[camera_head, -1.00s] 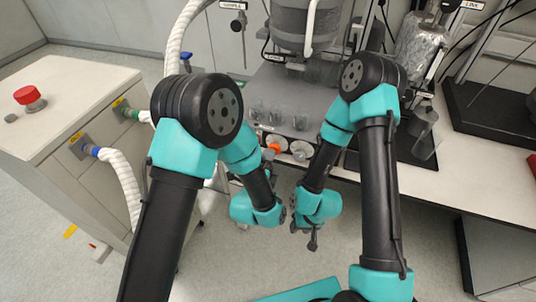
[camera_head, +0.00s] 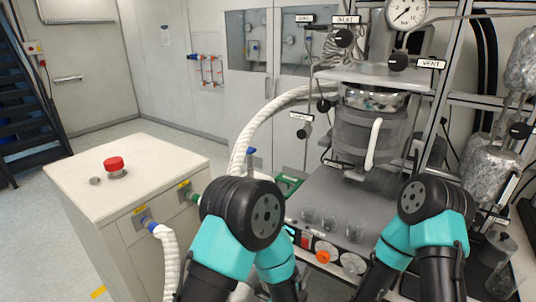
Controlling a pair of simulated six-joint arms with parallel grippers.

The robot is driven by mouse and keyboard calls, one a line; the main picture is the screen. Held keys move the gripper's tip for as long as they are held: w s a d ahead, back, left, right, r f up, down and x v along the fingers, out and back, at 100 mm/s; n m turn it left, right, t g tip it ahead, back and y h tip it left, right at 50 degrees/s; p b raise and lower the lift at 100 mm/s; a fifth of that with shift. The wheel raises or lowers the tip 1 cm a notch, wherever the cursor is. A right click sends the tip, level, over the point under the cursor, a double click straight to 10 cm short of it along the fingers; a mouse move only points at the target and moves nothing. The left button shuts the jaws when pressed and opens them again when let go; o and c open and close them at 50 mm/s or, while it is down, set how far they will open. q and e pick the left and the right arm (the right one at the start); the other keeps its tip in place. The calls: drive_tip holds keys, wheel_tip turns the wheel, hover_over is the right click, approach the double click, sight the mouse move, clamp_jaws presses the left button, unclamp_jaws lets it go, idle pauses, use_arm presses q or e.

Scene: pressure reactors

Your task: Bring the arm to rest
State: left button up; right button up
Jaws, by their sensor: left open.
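My left arm (camera_head: 243,238) comes up from the bottom centre, with a black elbow joint and teal links folded back downward. Its wrist and gripper are below the picture's lower edge. My right arm (camera_head: 428,225) stands at the lower right, folded the same way, and its gripper is also out of the picture. I see no fingertips of either gripper and nothing held.
The reactor (camera_head: 372,128) stands behind my arms on a grey base with small glass vessels (camera_head: 330,222) and dials (camera_head: 326,252). A white cabinet (camera_head: 85,185) with a red button (camera_head: 114,163) is at left; a ribbed hose (camera_head: 240,145) arches near my left elbow.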

use_arm(q)
drive_tip(key=s+a+f+n+g+y, duration=0.1)
drive_tip(key=a+f+n+g+y, duration=0.15)
drive_tip(key=a+f+n, duration=0.6)
drive_tip(key=s+a+f+n+g+y, duration=0.15)
drive_tip(key=a+f+n+g, duration=0.3)
drive_tip(key=a, duration=0.65)
drive_tip(key=s+a+f+n+g, duration=0.2)
drive_tip(key=s+a+n+g, duration=0.1)
drive_tip(key=s+a+n, duration=0.3)
drive_tip(key=s+a+f+n+g+y, duration=0.1)
drive_tip(key=s+a+f+n+g, duration=0.1)
drive_tip(key=s+a+n, duration=0.4)
drive_tip(key=shift+s+a+f+g, duration=0.4)
drive_tip(key=shift+s+a+g, duration=0.15)
drive_tip(key=shift+a, duration=0.55)
